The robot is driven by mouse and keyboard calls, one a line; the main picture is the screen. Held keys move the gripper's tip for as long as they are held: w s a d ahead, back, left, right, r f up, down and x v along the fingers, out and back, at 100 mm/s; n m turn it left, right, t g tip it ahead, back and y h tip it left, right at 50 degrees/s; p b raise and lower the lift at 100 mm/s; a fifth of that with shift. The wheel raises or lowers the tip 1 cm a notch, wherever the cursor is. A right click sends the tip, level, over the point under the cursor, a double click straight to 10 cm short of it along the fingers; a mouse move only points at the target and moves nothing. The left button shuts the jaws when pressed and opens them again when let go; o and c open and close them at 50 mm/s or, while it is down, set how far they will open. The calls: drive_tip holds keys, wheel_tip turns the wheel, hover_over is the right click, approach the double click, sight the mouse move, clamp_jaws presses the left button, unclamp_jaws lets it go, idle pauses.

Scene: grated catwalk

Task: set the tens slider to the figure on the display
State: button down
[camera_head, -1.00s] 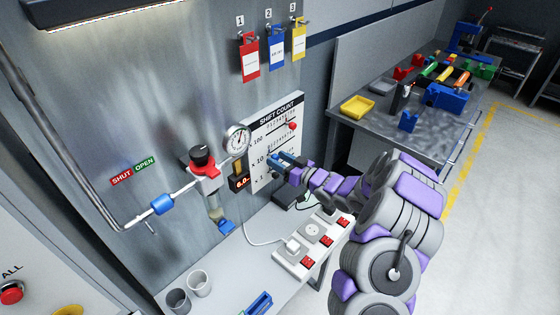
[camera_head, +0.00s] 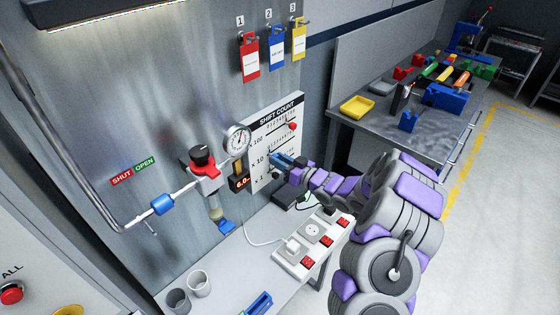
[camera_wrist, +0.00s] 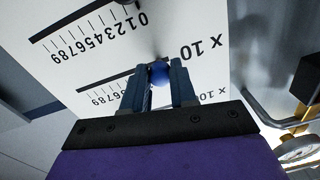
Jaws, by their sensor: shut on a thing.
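The white SHIFT COUNT board (camera_head: 259,143) carries slider rows marked x 100, x 10 and x 1. My gripper (camera_head: 282,159) is at the x 10 row. In the wrist view, where the board appears upside down, my gripper (camera_wrist: 158,88) is shut on the blue knob of the tens slider (camera_wrist: 159,72). The knob is near the x 10 label, towards the low-figure end of its slot; its exact figure is hidden by the fingers. A small display (camera_head: 239,183) with orange digits stands left of the board; it seems to begin with 6, the rest is unclear.
A red knob (camera_head: 292,126) is on the x 100 row. A gauge (camera_head: 237,139) and a red valve (camera_head: 204,161) are left of the board. A power strip (camera_head: 313,243) and grey cups (camera_head: 199,283) stand on the ledge below.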

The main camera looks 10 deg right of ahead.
drive_tip(key=shift+d, duration=0.1)
drive_tip(key=shift+w+d+p, duration=0.45)
drive_tip(key=shift+d+p, duration=0.05)
drive_tip(key=shift+p, duration=0.2)
drive_tip(key=c, duration=0.9)
unclamp_jaws()
drive_tip(key=p+v, duration=0.1)
drive_tip(key=v, duration=1.6)
drive_tip(key=shift+s+d, duration=0.15)
drive_tip(key=shift+s, duration=0.05)
